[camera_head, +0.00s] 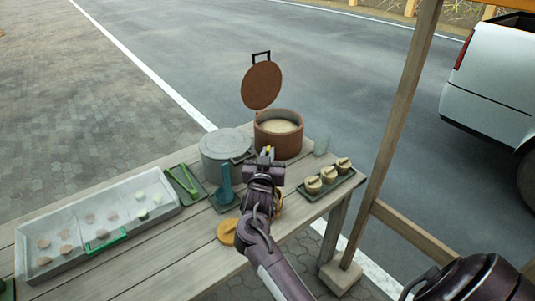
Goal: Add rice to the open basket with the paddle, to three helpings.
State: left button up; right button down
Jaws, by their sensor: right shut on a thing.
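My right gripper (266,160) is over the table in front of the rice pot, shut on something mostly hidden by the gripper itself. It appears to be the paddle; only a small yellowish bit shows at the fingertips. The round brown pot (278,142) stands at the back with its lid (261,85) swung up, pale rice (278,125) inside. A tan round lid (228,232) lies on the table left of my right forearm. A tan rim (279,203) shows just behind my wrist, likely the open basket; its inside is hidden. My left gripper is not in view.
A grey lidded pot (226,150) stands left of the brown pot, with a teal upright holder (225,185) before it. A green tray (345,188) of small baskets is at right. A long compartmented tray (72,212) fills the left. A wooden post (395,110) rises right of the table.

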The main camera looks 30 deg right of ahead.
notch_tip(320, 180, down, 7)
jog(key=b, duration=0.4)
jog(key=shift+r, duration=0.1)
jog(key=shift+f, duration=0.3)
jog(key=shift+f+b, duration=0.45)
jog(key=shift+b, duration=0.1)
dwell(0.4)
jog(key=shift+s+f, duration=0.1)
jog(key=shift+f, duration=0.2)
dwell(1.2)
jog(key=shift+r+p, duration=0.1)
jog(key=shift+p, duration=0.2)
jog(key=shift+r+p, duration=0.65)
jog(key=shift+r, duration=0.05)
notch_tip(320, 180, up, 12)
jog(key=p, duration=1)
jog(key=shift+f, duration=0.1)
